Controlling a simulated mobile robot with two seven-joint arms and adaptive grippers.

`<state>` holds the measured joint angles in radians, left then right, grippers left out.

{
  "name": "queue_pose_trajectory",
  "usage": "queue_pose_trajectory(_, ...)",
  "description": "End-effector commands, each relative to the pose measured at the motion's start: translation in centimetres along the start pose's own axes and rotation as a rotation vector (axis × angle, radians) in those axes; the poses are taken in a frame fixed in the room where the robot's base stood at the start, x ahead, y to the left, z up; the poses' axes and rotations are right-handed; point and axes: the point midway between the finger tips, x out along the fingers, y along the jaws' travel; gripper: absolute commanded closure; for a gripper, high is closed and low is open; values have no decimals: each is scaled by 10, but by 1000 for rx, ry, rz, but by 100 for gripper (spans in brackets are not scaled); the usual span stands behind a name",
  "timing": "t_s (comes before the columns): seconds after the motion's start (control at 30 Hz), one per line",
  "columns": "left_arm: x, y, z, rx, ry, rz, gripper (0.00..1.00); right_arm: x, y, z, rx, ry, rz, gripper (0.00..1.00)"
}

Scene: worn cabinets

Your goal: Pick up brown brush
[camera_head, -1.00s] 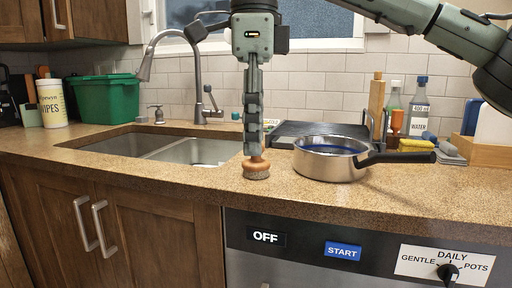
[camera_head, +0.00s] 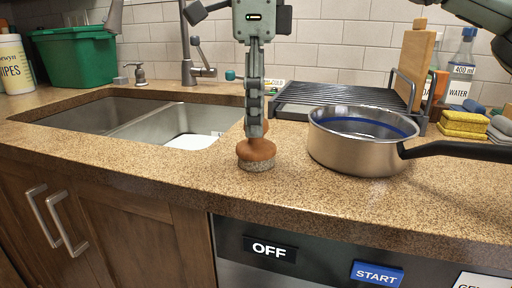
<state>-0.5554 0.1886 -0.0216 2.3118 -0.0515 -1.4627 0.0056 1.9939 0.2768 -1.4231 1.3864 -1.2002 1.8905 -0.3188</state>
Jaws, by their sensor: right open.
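The brown brush (camera_head: 256,152) stands on the speckled countertop between the sink and a metal pot. It has a rounded brown wooden top and a pale bristle base. My right gripper (camera_head: 254,132) points straight down over it, with its fingertips at the top of the brush. The fingers line up one behind the other in this view, so the gap between them is hidden. I cannot tell whether they touch the brush. My left gripper is not in view.
A steel pot (camera_head: 359,151) with a black handle stands close to the right of the brush. A dark dish rack (camera_head: 338,96) is behind it. The sink (camera_head: 165,127) opens to the left. Yellow sponges (camera_head: 464,124) lie at the right. The front counter strip is clear.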

Motion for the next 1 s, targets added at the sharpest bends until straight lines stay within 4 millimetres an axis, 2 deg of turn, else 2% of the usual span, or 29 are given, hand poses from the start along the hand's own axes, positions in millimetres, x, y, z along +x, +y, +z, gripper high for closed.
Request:
queue_pose_trajectory(0.03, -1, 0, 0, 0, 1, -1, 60, 8, 0, -1, 1, 0, 0, 43)
queue_pose_trajectory(0.17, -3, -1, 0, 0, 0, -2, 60, 20, 0, 0, 1, -2, -1, 43)
queue_pose_trajectory(0.43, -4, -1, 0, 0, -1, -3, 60, 22, 0, 0, 1, -2, -2, 44)
queue_pose_trajectory(0.87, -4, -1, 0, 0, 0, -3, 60, 22, 0, 0, 1, -2, -2, 97)
queue_pose_trajectory(1.0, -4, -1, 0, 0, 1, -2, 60, 22, 0, 0, 1, -2, -2, 98)
